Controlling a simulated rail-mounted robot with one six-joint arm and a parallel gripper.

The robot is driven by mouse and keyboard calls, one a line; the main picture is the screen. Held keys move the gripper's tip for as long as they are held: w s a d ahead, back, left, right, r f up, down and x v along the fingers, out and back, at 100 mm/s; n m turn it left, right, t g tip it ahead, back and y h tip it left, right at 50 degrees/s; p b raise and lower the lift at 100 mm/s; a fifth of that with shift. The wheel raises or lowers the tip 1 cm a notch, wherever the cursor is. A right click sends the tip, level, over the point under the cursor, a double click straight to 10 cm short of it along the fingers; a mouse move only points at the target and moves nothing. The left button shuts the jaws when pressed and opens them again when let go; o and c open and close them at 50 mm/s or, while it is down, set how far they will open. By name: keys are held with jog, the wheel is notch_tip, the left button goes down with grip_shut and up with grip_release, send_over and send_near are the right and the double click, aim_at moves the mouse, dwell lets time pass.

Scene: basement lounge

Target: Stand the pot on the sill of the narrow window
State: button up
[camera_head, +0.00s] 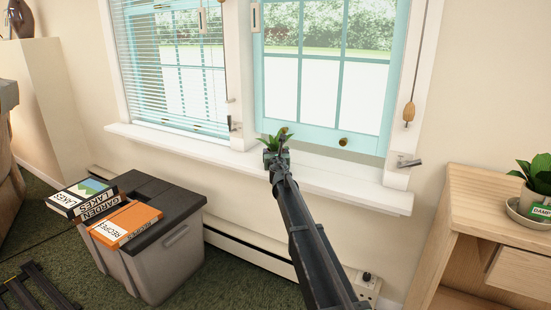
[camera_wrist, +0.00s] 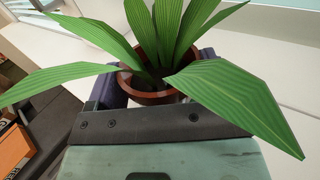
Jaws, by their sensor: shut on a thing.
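My gripper (camera_head: 276,158) is shut on a reddish-brown pot (camera_wrist: 152,92) with long striped green leaves. In the wrist view the gripper's fingers (camera_wrist: 155,82) sit on either side of the pot, which looks upright. In the head view the arm hides the pot, and only some leaves (camera_head: 273,142) show. One long white sill (camera_head: 345,180) runs under two windows, a left one with blinds (camera_head: 170,65) and a right one with bare panes (camera_head: 330,75). The pot is at the sill, near the post between the windows. I cannot tell whether it touches the sill.
A grey bin (camera_head: 165,262) with a dark lid and books (camera_head: 127,222) stands below the sill at left. A wooden cabinet (camera_head: 480,205) at right bears another potted plant (camera_head: 538,180) in a saucer. The sill right of my gripper is clear.

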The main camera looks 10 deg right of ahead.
jog(key=shift+f, duration=0.2)
jog(key=o, duration=1)
jog(key=shift+r, duration=0.1)
